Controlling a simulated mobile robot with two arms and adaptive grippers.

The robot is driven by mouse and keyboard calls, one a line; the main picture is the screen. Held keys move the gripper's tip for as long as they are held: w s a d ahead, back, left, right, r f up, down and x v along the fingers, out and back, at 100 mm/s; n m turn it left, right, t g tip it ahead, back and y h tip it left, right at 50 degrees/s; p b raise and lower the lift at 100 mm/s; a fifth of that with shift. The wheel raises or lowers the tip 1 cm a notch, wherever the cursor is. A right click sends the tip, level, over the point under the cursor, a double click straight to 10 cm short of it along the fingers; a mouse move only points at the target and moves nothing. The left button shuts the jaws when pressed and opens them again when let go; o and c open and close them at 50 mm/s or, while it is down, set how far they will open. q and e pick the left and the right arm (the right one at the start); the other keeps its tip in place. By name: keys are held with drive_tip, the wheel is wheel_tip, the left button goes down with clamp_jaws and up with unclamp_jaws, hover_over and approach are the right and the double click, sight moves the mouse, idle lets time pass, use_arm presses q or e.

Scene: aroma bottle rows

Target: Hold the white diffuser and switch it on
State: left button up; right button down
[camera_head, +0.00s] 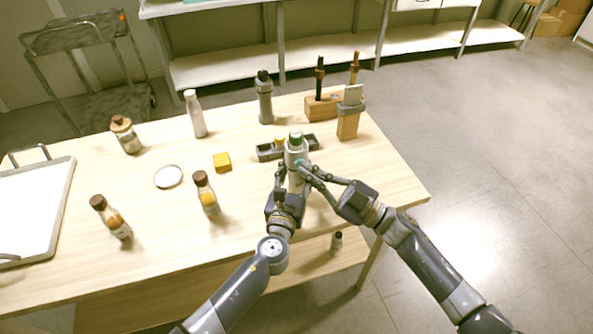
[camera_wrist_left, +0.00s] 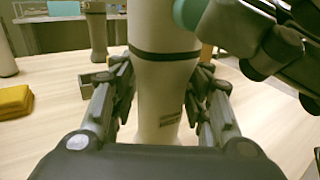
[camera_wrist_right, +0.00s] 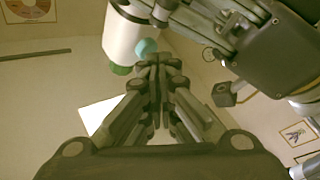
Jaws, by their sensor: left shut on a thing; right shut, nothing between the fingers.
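The white diffuser (camera_head: 294,158) has a green top and a teal button on its side. It is upright near the table's front right. My left gripper (camera_wrist_left: 165,78) is shut around its body, below a dark band on the diffuser (camera_wrist_left: 166,25). I cannot tell whether its base touches the table. My right gripper (camera_head: 304,168) is shut and empty, its fingertips at the teal button. The right wrist view shows the closed fingertips (camera_wrist_right: 159,62) close by the teal button (camera_wrist_right: 147,46) on the diffuser (camera_wrist_right: 122,36); contact is hard to tell.
A grey tray (camera_head: 268,152) with a small yellow-capped bottle sits just behind the diffuser. Wooden holders (camera_head: 347,125), a grey bottle (camera_head: 264,98) and a white bottle (camera_head: 195,114) stand further back. The front right corner is clear.

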drive_tip(key=shift+w+a, duration=0.15)
drive_tip(key=shift+w, duration=0.15)
drive_tip(key=shift+s, duration=0.1)
drive_tip(key=shift+s+d, duration=0.2)
drive_tip(key=shift+s, duration=0.25)
drive_tip(key=s, duration=0.1)
drive_tip(key=s+d, duration=0.1)
drive_tip(key=s, duration=0.1)
drive_tip(key=s+d, duration=0.1)
drive_tip(key=s, duration=0.1)
drive_tip(key=shift+s, duration=0.25)
idle(0.3)
drive_tip(key=shift+a, duration=0.1)
use_arm(q)
drive_tip(key=o, duration=1.3)
drive_tip(key=shift+c, duration=0.2)
